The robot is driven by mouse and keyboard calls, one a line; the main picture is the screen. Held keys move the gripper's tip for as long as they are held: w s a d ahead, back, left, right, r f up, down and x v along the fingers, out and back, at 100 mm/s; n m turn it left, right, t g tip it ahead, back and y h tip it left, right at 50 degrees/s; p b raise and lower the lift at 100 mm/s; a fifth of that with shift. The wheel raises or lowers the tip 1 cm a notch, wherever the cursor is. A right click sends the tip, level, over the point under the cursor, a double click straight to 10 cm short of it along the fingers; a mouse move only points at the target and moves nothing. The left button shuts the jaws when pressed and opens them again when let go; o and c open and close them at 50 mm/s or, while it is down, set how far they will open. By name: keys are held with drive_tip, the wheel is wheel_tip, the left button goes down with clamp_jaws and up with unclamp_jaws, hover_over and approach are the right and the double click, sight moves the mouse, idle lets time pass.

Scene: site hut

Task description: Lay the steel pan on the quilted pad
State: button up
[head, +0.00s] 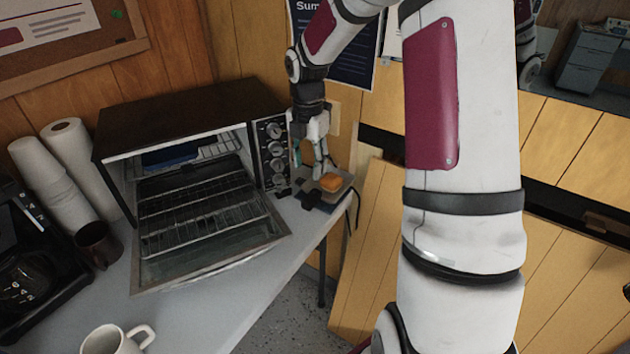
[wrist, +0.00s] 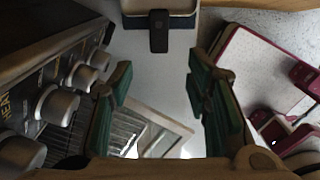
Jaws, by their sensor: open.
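A shallow, pale-rimmed pan (head: 346,181) with an orange block of food on it is at the right end of the counter, beside the toaster oven. It seems to be the steel pan. A dark handle-like part (head: 311,196) points left from it. In the wrist view a dark handle (wrist: 158,31) and part of a pale, dark-edged pan (wrist: 133,17) show at the top. My gripper (head: 319,170) points down close to the pan; its green-padded fingers (wrist: 160,92) are apart with nothing between them. I cannot clearly make out the quilted pad.
The toaster oven (head: 188,104) has its door (head: 215,262) down and a wire rack out; something dark blue (head: 170,155) is inside. Its knobs (wrist: 55,103) are close to my left finger. Paper rolls, cups and a coffee maker stand left. Bare counter (head: 195,305) lies in front.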

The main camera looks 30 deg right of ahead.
drive_tip(key=s+a+r+m+h, duration=0.1)
drive_tip(key=s+a+r+m, duration=0.4)
drive_tip(key=s+r, duration=0.2)
drive_tip(key=s+a+r+m+h, duration=0.1)
drive_tip(key=s+a+r+m, duration=0.3)
drive_tip(key=s+r+m, duration=0.3)
drive_tip(key=s+a+r+m+t+y, duration=0.1)
drive_tip(key=s+a+m, duration=0.2)
drive_tip(key=s+m, duration=0.2)
drive_tip(key=s+a+m+t+y, duration=0.1)
drive_tip(key=s+a+m, duration=0.2)
drive_tip(key=s, duration=0.9)
drive_tip(key=shift+a+r+m+t, duration=0.3)
drive_tip(key=shift+a+r+m, duration=0.1)
drive_tip(key=shift+m, duration=0.7)
drive_tip(key=shift+s, duration=0.1)
wheel_tip(320, 180, up, 8)
drive_tip(key=t+p, duration=0.1)
drive_tip(key=p, duration=0.6)
drive_tip(key=shift+d+r+t, duration=0.15)
drive_tip(key=shift+r+t, duration=0.1)
drive_tip(key=shift+t, duration=0.05)
